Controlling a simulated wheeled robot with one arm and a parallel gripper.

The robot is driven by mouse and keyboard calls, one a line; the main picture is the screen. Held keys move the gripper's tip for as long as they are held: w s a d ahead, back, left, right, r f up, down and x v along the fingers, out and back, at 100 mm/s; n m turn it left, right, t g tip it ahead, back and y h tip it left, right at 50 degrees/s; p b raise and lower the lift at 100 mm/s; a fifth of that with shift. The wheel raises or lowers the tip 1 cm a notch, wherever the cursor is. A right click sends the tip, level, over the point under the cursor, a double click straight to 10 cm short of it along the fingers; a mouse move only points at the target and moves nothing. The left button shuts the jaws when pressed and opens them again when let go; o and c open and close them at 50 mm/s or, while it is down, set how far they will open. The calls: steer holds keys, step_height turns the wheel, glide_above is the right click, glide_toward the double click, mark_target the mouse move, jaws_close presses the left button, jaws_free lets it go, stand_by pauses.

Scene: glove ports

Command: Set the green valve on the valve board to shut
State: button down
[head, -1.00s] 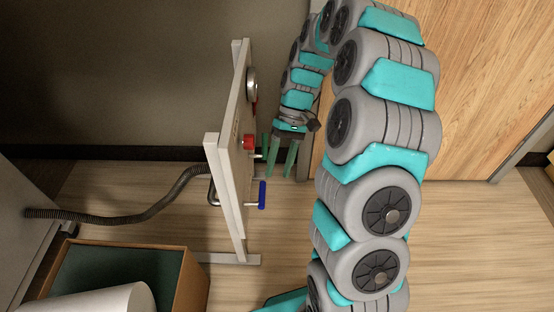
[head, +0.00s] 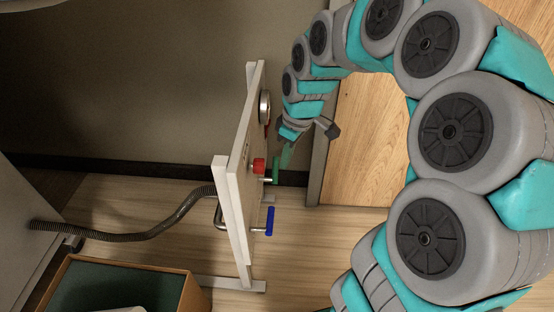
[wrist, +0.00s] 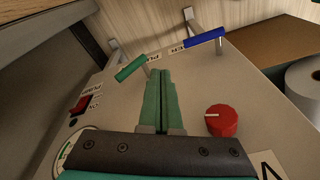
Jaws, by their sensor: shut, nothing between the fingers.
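The valve board (head: 238,195) stands upright on a foot in the head view. The green valve (wrist: 130,68) has a bar handle on a metal post, slanting up to the right in the wrist view. It also shows in the head view (head: 275,171), close below my fingertips. My gripper (wrist: 161,72) is shut and empty, its two green fingers pressed together. Its tips are just right of the green handle in the wrist view; I cannot tell whether they touch it. In the head view my gripper (head: 286,160) is in front of the board's face.
A blue valve (wrist: 205,37) is right of the green one, and a red knob (wrist: 221,120) sits right of my fingers. A red switch (wrist: 80,104) is at left. A hose (head: 150,232) runs behind the board. A wooden panel (head: 365,140) stands at right.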

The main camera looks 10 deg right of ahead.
step_height(320, 180, up, 4)
steer(key=w+a+n+t, duration=0.1)
steer(key=w+n+t, duration=0.1)
steer(key=n+t, duration=0.1)
glide_above(276, 171)
steer(key=f, duration=1)
steer(key=shift+s+a+f, duration=0.3)
steer(key=shift+s+f, duration=0.05)
steer(key=shift+f, duration=0.05)
steer(key=shift+w+d+f, duration=0.25)
steer(key=shift+w+f, duration=0.1)
steer(key=shift+f, duration=0.1)
